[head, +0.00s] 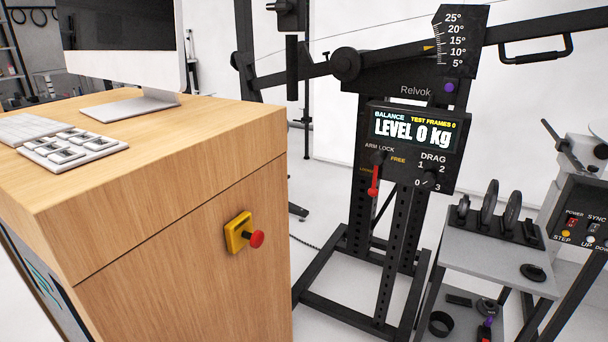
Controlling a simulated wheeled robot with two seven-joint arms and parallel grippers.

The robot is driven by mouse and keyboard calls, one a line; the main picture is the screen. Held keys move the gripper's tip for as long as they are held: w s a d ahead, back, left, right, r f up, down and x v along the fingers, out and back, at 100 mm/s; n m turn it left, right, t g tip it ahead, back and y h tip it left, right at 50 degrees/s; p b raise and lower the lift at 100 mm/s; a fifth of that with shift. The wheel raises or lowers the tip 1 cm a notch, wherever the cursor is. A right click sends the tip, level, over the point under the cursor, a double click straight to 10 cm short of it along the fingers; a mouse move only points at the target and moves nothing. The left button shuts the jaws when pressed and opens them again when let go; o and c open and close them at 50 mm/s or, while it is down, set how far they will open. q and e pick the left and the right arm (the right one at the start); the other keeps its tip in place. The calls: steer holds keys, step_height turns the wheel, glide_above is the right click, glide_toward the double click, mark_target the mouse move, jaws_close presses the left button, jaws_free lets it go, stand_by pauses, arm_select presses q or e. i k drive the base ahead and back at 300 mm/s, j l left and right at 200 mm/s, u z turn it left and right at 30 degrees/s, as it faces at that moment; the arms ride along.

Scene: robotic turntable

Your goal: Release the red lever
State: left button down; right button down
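The red lever (374,181) is on the front of the black control box (411,145), under the words "ARM LOCK". It hangs nearly straight down from a dark pivot. The word "FREE" is to the right of the pivot, and a small orange word, too small to read surely, is to its left. The display (414,131) above reads "LEVEL 0 kg". Neither of my grippers is in view, and nothing touches the lever.
A wooden cabinet (180,260) with a red push button (256,239) on a yellow plate stands at the left. A grey side table (490,262) with black weight plates stands right of the machine. The machine's black base frame (345,315) lies on the floor.

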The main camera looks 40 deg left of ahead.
mark_target(379, 156)
steer(key=i+j+u, duration=0.1)
steer(key=u, duration=0.3)
steer(key=i+u, duration=0.6)
steer(key=u, duration=0.25)
steer(key=i+u, duration=0.2)
steer(key=u, duration=0.2)
steer(key=i+l+u, duration=0.2)
steer(key=u, duration=0.2)
